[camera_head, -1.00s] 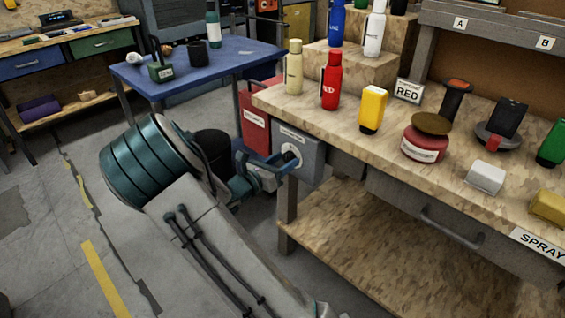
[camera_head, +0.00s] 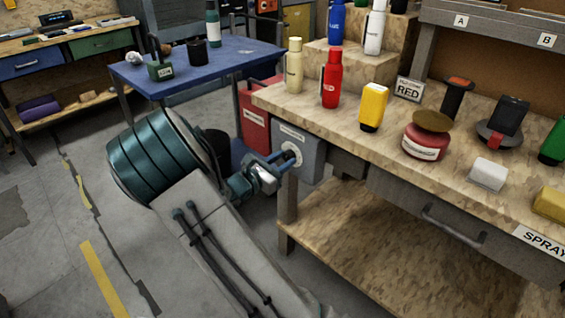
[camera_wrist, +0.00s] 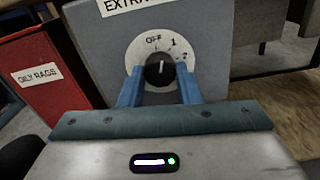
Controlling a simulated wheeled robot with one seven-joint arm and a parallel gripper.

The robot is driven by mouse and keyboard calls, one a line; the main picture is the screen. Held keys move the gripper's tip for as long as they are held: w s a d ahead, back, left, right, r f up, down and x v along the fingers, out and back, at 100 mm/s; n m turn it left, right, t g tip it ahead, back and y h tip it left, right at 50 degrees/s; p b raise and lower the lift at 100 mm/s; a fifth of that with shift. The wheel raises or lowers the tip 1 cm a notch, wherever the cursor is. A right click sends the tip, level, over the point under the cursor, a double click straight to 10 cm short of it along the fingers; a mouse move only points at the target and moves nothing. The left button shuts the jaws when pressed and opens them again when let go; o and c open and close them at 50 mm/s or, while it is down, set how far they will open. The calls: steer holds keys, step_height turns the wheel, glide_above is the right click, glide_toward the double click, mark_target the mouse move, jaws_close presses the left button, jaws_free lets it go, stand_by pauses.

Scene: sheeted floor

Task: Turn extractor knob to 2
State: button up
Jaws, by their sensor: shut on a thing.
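The extractor control is a grey box (camera_head: 310,150) on the left end of the workbench. Its label, partly cut off, and white dial (camera_wrist: 133,58) show in the wrist view. The dial reads OFF, 1 and 2 from top to right. The black round knob (camera_wrist: 159,74) at its centre has a white mark pointing roughly up, between OFF and 1. My gripper (camera_wrist: 160,72) is shut on the knob, with a blue finger on each side. In the head view my gripper (camera_head: 282,162) reaches the box front, and its fingers hide much of the dial.
A red bin labelled oily rags (camera_wrist: 35,85) stands left of the box. The workbench (camera_head: 300,107) carries bottles, including a red one (camera_head: 331,80), and has a drawer handle (camera_head: 450,228) in front. A blue table (camera_head: 240,62) stands behind. Floor at left is open.

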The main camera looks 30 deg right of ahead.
steer(key=m+b, duration=0.4)
steer(key=m, duration=0.2)
steer(key=shift+f, duration=0.2)
steer(key=m+b, duration=0.3)
steer(key=m, duration=0.1)
steer(key=shift+b, duration=0.3)
steer(key=shift+r+m+b, duration=0.15)
steer(key=shift+m+b, duration=0.5)
steer(key=shift+m, duration=0.25)
steer(key=shift+r, duration=0.1)
steer(key=o, duration=1)
steer(key=p+v, duration=0.3)
steer(key=v, duration=1.1)
steer(key=shift+w+p, duration=0.1)
steer(key=shift+p, duration=0.2)
